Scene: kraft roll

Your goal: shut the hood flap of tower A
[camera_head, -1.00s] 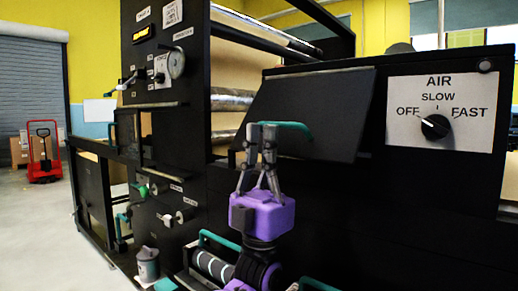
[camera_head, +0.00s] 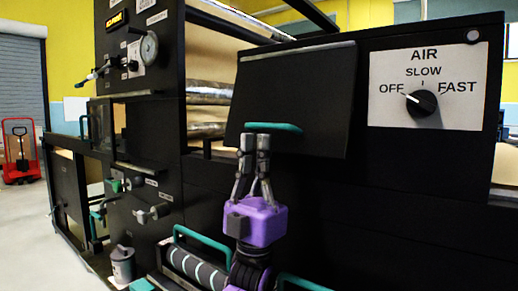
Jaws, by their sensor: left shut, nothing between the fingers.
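The hood flap (camera_head: 292,98) is a black panel hinged along its top edge on the machine front. It hangs steeply, and its lower edge looks a little out from the frame. A teal handle (camera_head: 285,128) runs across its lower left part. My left gripper (camera_head: 256,136), with grey fingers and a purple body, points up in front of the flap's lower edge. Its fingers are shut and empty, with the tips just below or at the handle; I cannot tell whether they touch it. My right gripper is not in view.
An AIR dial (camera_head: 423,102) sits on a white plate right of the flap. A gauge panel (camera_head: 147,47) and small valves stand left. Below are a striped roller (camera_head: 193,263) and a teal rail (camera_head: 204,240). A red pallet truck (camera_head: 20,155) stands far left on open floor.

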